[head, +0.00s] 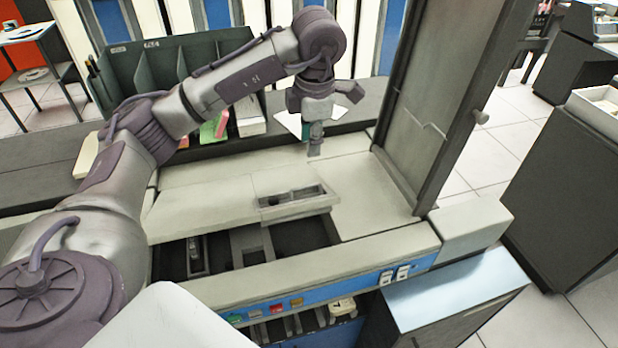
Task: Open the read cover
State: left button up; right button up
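The card machine has a pale top (378,195) and a blue front strip with coloured buttons (275,309). A tall dark grey panel (430,95) stands upright at its right end, with a small knob (481,117) on its right side. This may be the read cover; I cannot be sure. A pale plate with a recessed slot (297,199) lies beside an uncovered dark bay in the top. My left gripper (315,152) points down above the back of the top, left of the panel and apart from it. Its fingers are seen edge-on, so their opening is unclear. My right gripper is out of view.
A dark green divided rack (130,75) stands behind the machine, with coloured card stacks (214,128) near it. A dark cabinet (565,200) stands at the right. A blue-topped unit (455,290) projects at the front right. Tiled floor shows between them.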

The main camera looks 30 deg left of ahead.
aim_at(309, 186)
pick_arm(q)
jog(key=f+p, duration=0.1)
jog(key=f, duration=0.3)
jog(key=f+p, duration=0.1)
jog(key=f, duration=0.3)
jog(key=w+a+f+p, duration=0.1)
jog(key=f, duration=0.3)
jog(key=shift+w+p, duration=0.1)
jog(key=shift+p, duration=0.2)
jog(key=shift+a+f, duration=0.1)
jog(key=shift+f, duration=0.35)
grip_shut()
